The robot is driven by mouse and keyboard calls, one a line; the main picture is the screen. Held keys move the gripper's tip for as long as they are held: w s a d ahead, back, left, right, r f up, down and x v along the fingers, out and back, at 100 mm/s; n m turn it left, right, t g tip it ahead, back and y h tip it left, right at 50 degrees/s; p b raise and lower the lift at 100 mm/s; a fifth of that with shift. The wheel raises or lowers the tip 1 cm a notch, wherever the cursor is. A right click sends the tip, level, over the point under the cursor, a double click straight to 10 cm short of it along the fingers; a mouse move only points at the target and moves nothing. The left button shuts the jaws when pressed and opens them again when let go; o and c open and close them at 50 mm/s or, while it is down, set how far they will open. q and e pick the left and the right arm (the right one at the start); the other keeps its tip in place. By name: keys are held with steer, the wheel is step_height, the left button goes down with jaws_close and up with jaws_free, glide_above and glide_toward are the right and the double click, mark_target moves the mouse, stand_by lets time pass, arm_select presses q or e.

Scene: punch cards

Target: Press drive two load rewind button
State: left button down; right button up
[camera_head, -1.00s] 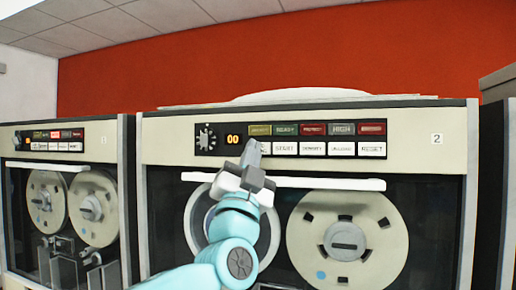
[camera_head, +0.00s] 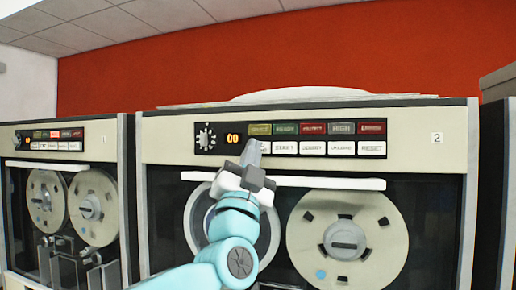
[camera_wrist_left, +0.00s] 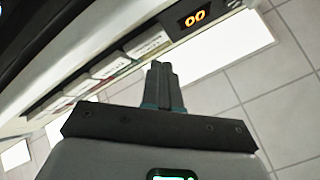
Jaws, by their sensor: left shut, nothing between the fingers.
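Drive two (camera_head: 437,139) is the large cabinet marked "2", with a button panel across its top. Its load rewind button (camera_head: 265,147) appears to be the leftmost white button, mostly hidden behind my fingers in the head view. In the left wrist view, the white button nearest the orange display (camera_wrist_left: 148,42) is just beyond the fingertips. My left gripper (camera_head: 250,152) is shut and empty, its tips in front of that button; it also shows in the left wrist view (camera_wrist_left: 161,68). I cannot tell if they touch. My right gripper is not in view.
An orange "00" display (camera_head: 233,139) and a dial (camera_head: 205,139) sit left of the buttons. Coloured indicators (camera_head: 314,128) run above the white row. A white bar (camera_head: 330,183) crosses below, above the tape reels (camera_head: 347,240). Another drive (camera_head: 60,140) stands at left.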

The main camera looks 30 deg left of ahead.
arm_select(q)
steer(key=shift+w, duration=0.1)
stand_by(0.7)
steer(key=shift+w+a, duration=0.1)
steer(key=shift+w, duration=0.3)
